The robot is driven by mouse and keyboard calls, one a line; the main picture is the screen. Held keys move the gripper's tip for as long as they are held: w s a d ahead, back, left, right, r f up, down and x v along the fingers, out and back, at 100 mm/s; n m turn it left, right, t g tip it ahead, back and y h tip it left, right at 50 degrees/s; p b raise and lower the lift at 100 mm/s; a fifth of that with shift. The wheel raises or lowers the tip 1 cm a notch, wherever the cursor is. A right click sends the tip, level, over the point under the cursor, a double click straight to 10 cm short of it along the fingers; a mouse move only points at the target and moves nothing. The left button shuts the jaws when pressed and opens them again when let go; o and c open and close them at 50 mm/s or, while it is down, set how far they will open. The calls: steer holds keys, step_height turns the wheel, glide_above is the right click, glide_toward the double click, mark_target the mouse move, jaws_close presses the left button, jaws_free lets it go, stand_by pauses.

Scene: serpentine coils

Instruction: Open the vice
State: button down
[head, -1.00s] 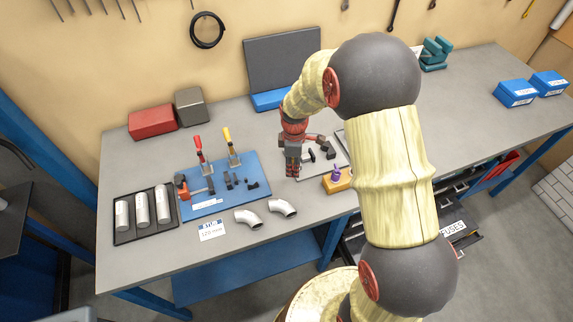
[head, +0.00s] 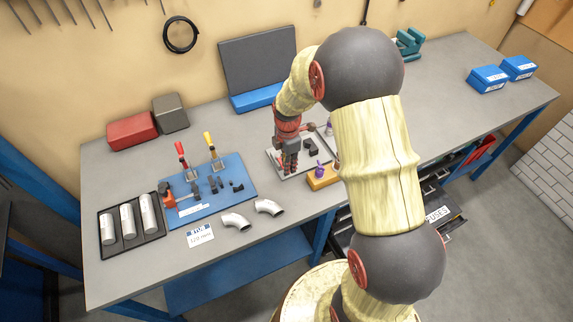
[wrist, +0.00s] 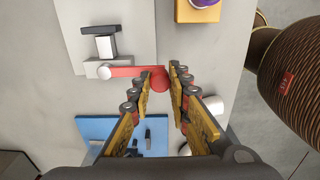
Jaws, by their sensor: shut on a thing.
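The vice (wrist: 105,45) shows in the wrist view as a grey and dark block on a pale plate (wrist: 135,28), with a red handle (wrist: 128,71) reaching right to a rounded red end. My gripper (wrist: 161,78) has its fingertips closed on either side of that end and is shut on the handle. In the head view my gripper (head: 290,168) points down over the plate on the bench. Dark parts of the vice (head: 311,147) show just right of it; my gripper and arm hide some of it. I cannot tell the jaw gap.
A yellow block with a purple piece (head: 320,178) stands close to the right of my gripper. A blue board (head: 225,195) with red and yellow levers lies to the left. Two bent pipes (head: 268,207) lie at the front. A tray of cylinders (head: 108,238) is far left.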

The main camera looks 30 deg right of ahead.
steer(key=c, duration=1.7)
jaws_free()
steer(key=shift+d, duration=0.1)
steer(key=shift+o, duration=0.2)
steer(key=shift+r, duration=0.1)
step_height(320, 180, up, 12)
